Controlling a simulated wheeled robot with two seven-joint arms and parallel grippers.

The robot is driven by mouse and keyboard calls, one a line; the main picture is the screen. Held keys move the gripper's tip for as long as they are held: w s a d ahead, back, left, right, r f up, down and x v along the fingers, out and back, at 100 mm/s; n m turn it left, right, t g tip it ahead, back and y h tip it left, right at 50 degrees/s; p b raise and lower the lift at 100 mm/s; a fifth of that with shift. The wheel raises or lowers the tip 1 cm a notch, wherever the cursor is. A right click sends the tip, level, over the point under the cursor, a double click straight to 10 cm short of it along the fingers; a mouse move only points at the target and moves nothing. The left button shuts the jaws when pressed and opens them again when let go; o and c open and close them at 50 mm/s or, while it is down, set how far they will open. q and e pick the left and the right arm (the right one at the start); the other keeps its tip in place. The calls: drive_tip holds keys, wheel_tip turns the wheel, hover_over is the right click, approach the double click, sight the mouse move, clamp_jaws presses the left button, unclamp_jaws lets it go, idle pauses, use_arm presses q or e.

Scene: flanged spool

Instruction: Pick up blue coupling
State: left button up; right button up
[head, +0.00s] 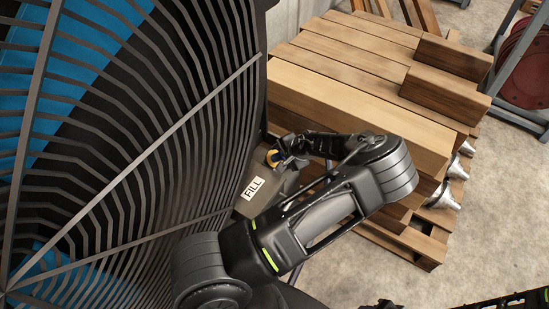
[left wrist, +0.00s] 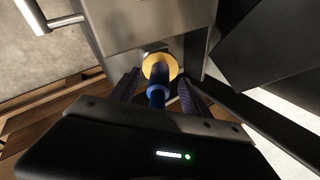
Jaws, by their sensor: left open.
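The blue coupling (left wrist: 157,95) shows in the left wrist view, sticking out from a round yellow flange (left wrist: 160,67) on a grey metal box. My left gripper (left wrist: 160,88) is open, with one finger on each side of the coupling. Gaps show between the coupling and both fingers. In the head view my left gripper (head: 284,151) is at the yellow flange (head: 272,158), and it mostly hides the coupling. A dark part of my right gripper (head: 380,304) shows at the bottom edge, too cut off to read its jaws.
The grey box carries a FILL label (head: 252,188). A large dark grille (head: 120,150) fills the left. Wooden beams (head: 360,95) are stacked on a pallet just behind and right of my left arm.

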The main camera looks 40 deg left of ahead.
sight(278, 157)
use_arm(q)
drive_tip(key=x, duration=0.3)
drive_tip(key=shift+a+f, duration=0.15)
drive_tip(key=shift+c, duration=0.4)
clamp_jaws()
idle(0.4)
idle(0.9)
